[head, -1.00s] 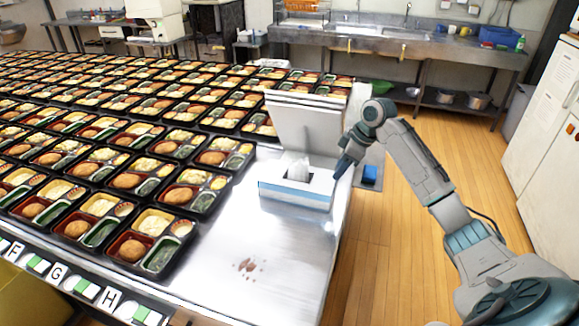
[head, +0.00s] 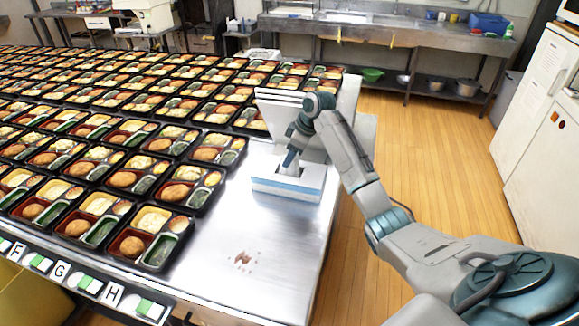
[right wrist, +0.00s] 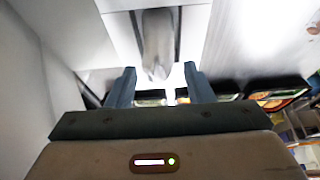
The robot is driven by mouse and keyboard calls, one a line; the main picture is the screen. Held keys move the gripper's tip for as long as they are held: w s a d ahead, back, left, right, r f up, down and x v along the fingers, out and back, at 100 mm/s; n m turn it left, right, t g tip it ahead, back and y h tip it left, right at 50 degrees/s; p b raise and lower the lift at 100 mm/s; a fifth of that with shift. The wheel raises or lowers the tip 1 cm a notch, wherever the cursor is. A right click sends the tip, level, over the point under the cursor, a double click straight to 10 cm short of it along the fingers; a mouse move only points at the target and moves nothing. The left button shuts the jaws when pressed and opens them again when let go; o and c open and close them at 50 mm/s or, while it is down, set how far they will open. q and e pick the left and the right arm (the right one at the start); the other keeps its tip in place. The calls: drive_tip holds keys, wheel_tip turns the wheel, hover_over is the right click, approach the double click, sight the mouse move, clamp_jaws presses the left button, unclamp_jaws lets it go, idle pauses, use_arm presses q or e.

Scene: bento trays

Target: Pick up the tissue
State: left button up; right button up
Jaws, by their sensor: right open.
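A white tissue box (head: 284,190) with a blue band stands on the steel table. The tissue (right wrist: 158,40) sticks up from the slot in the box top, as the right wrist view shows. My right gripper (head: 290,160) is over the box, close to the tissue, pointing down. In the right wrist view its two fingers (right wrist: 160,80) are apart, with the tissue just beyond the gap between them. The gripper partly hides the tissue in the head view. My left gripper is not in view.
Several black bento trays (head: 157,249) fill the table to the left. A brown stain (head: 242,261) marks the bare steel in front of the box. A pale upright panel (head: 278,108) stands behind the box. Wooden floor (head: 425,150) is free to the right.

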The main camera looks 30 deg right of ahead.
drive_tip(key=shift+x, duration=1.2)
drive_tip(key=shift+s+d+f, duration=0.1)
drive_tip(key=shift+s+d, duration=0.05)
drive_tip(key=shift+s, duration=0.05)
clamp_jaws()
